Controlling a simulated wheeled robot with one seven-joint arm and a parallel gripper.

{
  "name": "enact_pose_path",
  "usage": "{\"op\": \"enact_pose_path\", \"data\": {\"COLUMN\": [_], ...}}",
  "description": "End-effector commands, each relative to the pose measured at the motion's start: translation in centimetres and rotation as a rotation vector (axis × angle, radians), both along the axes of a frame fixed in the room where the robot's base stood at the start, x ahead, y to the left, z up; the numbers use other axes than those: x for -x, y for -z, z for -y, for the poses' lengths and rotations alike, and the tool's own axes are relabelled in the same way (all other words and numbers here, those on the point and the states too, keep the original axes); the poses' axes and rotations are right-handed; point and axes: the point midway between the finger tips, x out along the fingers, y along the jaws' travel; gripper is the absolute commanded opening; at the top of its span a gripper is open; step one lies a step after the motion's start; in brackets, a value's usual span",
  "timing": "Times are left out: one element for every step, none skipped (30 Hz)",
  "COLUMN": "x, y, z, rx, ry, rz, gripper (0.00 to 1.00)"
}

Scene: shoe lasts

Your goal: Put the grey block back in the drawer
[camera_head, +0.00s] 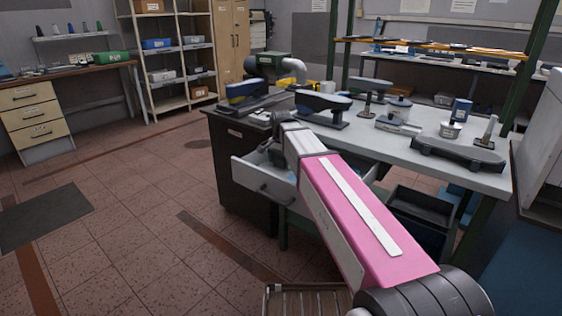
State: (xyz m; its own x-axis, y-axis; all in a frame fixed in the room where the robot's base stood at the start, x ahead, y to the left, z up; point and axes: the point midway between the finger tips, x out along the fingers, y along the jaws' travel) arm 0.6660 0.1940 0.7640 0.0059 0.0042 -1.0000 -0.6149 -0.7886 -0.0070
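The drawer (262,191) is pulled out from the dark cabinet (240,145) at the left end of the workbench (470,178). It has a light grey front with a dark handle. My pink arm (352,205) reaches over the drawer, and its grey wrist (297,140) is above the drawer's inside. The wrist and arm hide part of the drawer. Dark shapes show just below the wrist, but I cannot make out the gripper's fingers or whether they hold anything. I cannot pick out the grey block with certainty; it may be hidden behind the wrist.
Several shoe lasts and stands are on the bench, including a dark last (322,103) near the wrist and a long dark form (457,156) at the front edge. A dark open bin (420,207) is under the bench. Floor left of the cabinet is clear.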

Motion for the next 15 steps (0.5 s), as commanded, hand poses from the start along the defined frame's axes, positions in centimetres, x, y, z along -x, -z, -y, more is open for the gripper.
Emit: {"op": "enact_pose_path", "data": {"x": [0.0, 0.0, 0.0, 0.0, 0.0, 0.0, 0.0, 0.0, 0.0, 0.0, 0.0, 0.0, 0.0, 0.0, 0.0], "y": [0.0, 0.0, 0.0, 0.0, 0.0, 0.0, -0.1, -0.2, -0.4, -0.6, -0.9, -1.3, -1.7, -2.1, -2.7], "z": [0.0, 0.0, 0.0, 0.0, 0.0, 0.0, 0.0, 0.0, 0.0, 0.0, 0.0, 0.0, 0.0, 0.0, 0.0], "rx": [0.000, 0.000, 0.000, 0.000, 0.000, 0.000, 0.000, 0.000, 0.000, 0.000, 0.000, 0.000, 0.000, 0.000, 0.000], "ry": [0.000, 0.000, 0.000, 0.000, 0.000, 0.000, 0.000, 0.000, 0.000, 0.000, 0.000, 0.000, 0.000, 0.000, 0.000], "rz": [0.000, 0.000, 0.000, 0.000, 0.000, 0.000, 0.000, 0.000, 0.001, 0.001, 0.001, 0.001, 0.001, 0.001, 0.001], "gripper": [0.84, 0.84, 0.84, 0.84, 0.84, 0.84, 0.84, 0.84, 0.84, 0.84, 0.84, 0.84, 0.84, 0.84, 0.84]}}
